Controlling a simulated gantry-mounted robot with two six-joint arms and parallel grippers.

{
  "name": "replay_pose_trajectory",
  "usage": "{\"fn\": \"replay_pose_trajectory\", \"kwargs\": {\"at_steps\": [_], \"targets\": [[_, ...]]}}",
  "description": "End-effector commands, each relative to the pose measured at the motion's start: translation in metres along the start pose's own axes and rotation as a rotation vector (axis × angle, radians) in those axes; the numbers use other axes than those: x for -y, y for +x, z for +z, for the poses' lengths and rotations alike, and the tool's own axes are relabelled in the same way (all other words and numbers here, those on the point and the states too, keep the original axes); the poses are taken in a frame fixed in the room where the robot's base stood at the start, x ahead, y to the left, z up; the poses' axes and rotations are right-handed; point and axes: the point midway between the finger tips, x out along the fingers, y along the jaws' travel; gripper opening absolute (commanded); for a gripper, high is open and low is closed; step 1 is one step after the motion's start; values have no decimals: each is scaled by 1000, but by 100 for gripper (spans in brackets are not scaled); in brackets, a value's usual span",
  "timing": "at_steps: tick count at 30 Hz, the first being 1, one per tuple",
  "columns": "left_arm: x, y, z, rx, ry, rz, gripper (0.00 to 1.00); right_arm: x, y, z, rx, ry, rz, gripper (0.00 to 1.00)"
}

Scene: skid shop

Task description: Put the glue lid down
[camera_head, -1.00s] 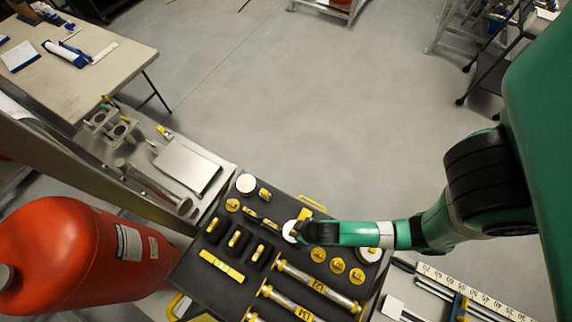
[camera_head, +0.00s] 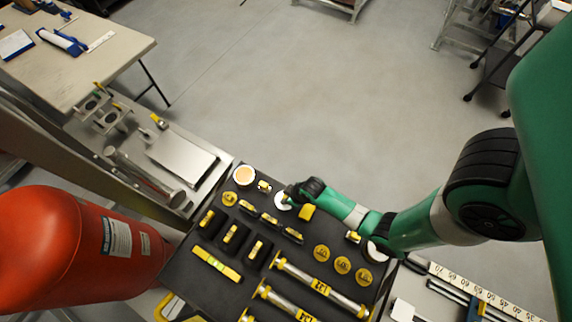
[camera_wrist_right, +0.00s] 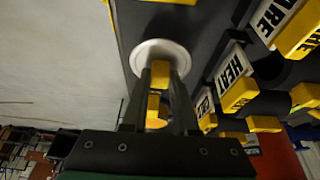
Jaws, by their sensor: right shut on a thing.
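The glue lid is a white disc (camera_head: 281,203) at the back of the dark tray, left of the middle; it also shows in the right wrist view (camera_wrist_right: 146,56). My right gripper (camera_head: 289,194) is shut on the lid's yellow knob, and its fingers (camera_wrist_right: 160,85) stand over the disc. The lid is at or just above the tray surface; I cannot tell if it touches. A round pot with a white rim and tan inside (camera_head: 244,174), likely the glue pot, stands open at the tray's back left corner. My left gripper is not in view.
A red tank (camera_head: 60,250) stands left.

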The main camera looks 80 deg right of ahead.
Motion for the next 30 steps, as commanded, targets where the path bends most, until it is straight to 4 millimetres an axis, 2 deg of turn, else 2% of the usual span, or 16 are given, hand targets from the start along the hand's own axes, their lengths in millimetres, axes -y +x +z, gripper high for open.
{"fn": "replay_pose_trajectory", "kwargs": {"at_steps": [3, 8, 19, 20, 24, 30], "targets": [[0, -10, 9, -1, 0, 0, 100, -6, 15, -1, -2, 3, 1, 0], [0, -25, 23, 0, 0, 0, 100, -5, 40, 11, 0, 0, 0, 0], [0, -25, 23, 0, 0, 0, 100, -5, 42, 11, 0, 0, 0, 0], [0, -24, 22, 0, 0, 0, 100, -5, 41, 11, 0, 0, 0, 33], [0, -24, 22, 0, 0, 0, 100, -5, 40, 11, 0, 0, 0, 57], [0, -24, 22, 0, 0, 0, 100, -5, 40, 11, 0, 0, 0, 57]]}}
